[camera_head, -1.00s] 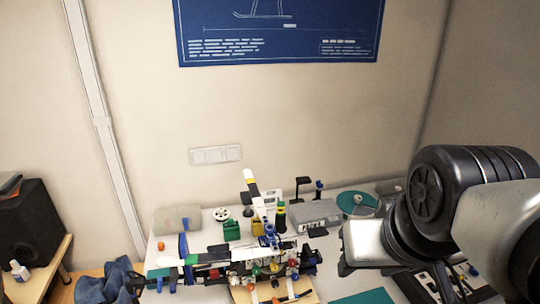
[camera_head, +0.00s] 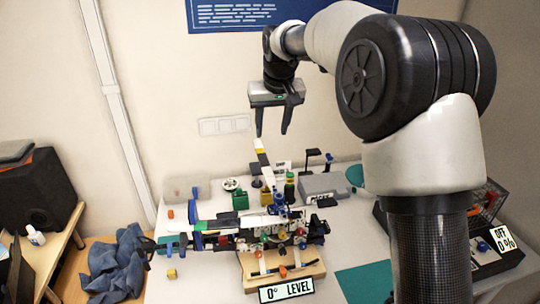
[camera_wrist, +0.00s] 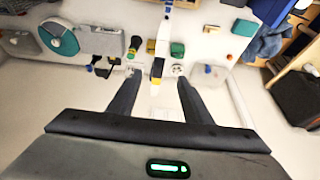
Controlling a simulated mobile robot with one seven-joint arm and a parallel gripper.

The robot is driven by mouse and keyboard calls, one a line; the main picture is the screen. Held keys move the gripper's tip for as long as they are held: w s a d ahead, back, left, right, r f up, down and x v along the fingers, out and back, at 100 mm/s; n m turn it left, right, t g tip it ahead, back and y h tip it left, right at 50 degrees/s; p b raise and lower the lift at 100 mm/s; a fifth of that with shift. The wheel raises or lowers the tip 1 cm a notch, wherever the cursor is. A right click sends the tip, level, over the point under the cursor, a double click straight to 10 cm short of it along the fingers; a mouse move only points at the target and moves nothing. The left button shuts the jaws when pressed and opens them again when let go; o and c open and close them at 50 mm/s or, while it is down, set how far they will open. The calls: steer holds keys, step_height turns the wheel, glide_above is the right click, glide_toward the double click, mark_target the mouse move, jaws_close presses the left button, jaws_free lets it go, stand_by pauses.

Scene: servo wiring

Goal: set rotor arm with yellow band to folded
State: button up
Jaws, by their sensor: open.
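The rotor arm with the yellow band (camera_head: 262,158) points up and back from the blue hub (camera_head: 279,203) of a small model on the table. It has a white tip, a yellow band and a dark section. In the wrist view the rotor arm (camera_wrist: 158,62) shows between my fingers, with its yellow band near the fingertips. My gripper (camera_head: 272,133) is open and empty, fingers pointing down, above the arm's tip. In the wrist view my gripper (camera_wrist: 158,78) has its fingers on either side of the arm's end; I cannot tell the height gap.
Another white rotor arm (camera_head: 215,223) extends left from the model. A "0° LEVEL" sign (camera_head: 286,290) is in front; an "OFF 0%" sign (camera_head: 504,238) is at right.

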mark_target(266, 167)
steer(key=p+x, duration=0.1)
steer(key=x, duration=1.6)
steer(key=shift+w+a+f, duration=0.15)
steer(key=shift+w+f, duration=0.05)
steer(key=shift+w, duration=0.05)
steer(key=shift+c, duration=0.4)
jaws_close()
